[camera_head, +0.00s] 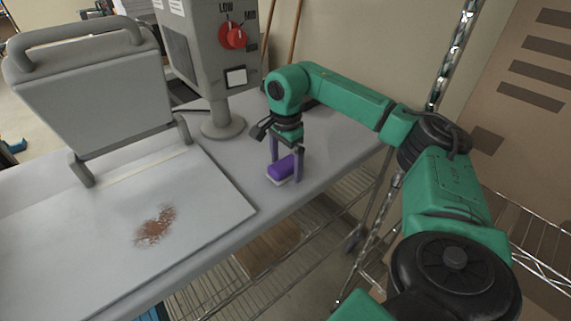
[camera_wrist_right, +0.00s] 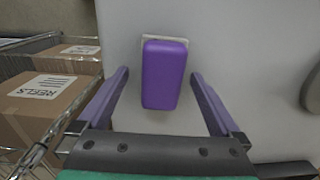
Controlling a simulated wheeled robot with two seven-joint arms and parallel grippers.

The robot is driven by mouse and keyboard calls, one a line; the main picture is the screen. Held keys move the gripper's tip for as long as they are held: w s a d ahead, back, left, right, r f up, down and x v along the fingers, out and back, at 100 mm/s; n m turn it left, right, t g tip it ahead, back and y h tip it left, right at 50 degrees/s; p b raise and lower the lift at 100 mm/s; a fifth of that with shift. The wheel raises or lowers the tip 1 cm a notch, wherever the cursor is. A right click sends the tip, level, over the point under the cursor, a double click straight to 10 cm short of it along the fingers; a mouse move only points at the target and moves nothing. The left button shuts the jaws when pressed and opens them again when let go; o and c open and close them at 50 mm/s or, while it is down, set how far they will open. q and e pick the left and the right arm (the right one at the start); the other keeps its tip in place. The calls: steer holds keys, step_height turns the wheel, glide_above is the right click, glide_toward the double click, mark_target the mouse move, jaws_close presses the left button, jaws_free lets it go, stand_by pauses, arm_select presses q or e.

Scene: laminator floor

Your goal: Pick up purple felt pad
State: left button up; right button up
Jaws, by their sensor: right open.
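The purple felt pad (camera_head: 281,168) sits on the grey table near its right edge in the head view, with a pale base under it. In the right wrist view the pad (camera_wrist_right: 164,74) lies between the two fingers and slightly ahead of them. My right gripper (camera_head: 285,175) points down over the pad, with one finger on each side of it. It is open, and in the right wrist view (camera_wrist_right: 160,100) gaps show between the pad and both fingers. My left gripper is not in view.
A grey laminator with a raised lid (camera_head: 95,85) and a flat plate (camera_head: 100,235) with a brown stain stand at left. A control box (camera_head: 205,45) with red knobs stands behind. Cardboard boxes (camera_wrist_right: 45,105) sit on a wire rack beside the table edge.

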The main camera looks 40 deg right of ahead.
mark_target(284, 163)
steer(key=shift+c, duration=0.3)
steer(key=shift+w+f, duration=0.1)
steer(key=shift+w, duration=0.05)
steer(key=c, duration=1.4)
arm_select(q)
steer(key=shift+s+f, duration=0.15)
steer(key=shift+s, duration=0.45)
arm_select(e)
steer(key=shift+o, duration=0.2)
step_height(284, 163, up, 7)
steer(key=shift+f+b, duration=0.2)
steer(key=shift+b, duration=0.6)
arm_select(q)
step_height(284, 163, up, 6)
steer(key=p, duration=0.7)
arm_select(e)
step_height(284, 163, up, 14)
steer(key=shift+f, duration=0.25)
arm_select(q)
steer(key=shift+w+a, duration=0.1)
